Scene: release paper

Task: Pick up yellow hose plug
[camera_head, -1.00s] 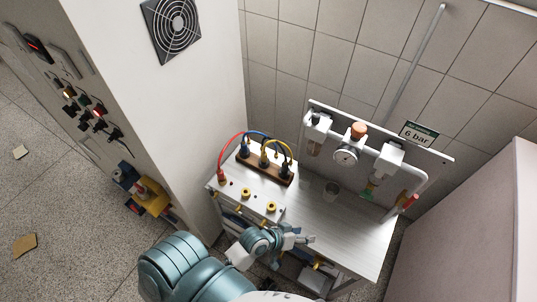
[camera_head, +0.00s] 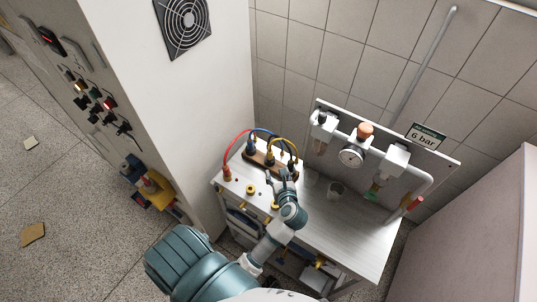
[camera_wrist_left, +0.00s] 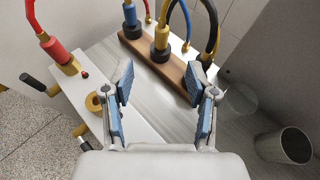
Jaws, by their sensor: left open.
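The yellow hose plug (camera_wrist_left: 161,40) stands upright in a wooden block (camera_wrist_left: 178,70) in the left wrist view, with a dark collar at its base and a yellow hose rising from it. In the head view the plug (camera_head: 269,156) stands in the wooden block on the bench. My left gripper (camera_wrist_left: 160,82) is open and empty, its two fingers on either side below the yellow plug in the wrist view, apart from it. In the head view the left gripper (camera_head: 281,180) is just in front of the block. My right gripper is not in view.
A red plug (camera_wrist_left: 60,54) stands left on the white panel, and a blue plug (camera_wrist_left: 130,14) and a black plug (camera_wrist_left: 204,62) flank the yellow one. A cup (camera_wrist_left: 286,146) stands at right. The bench's right part (camera_head: 350,225) is clear.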

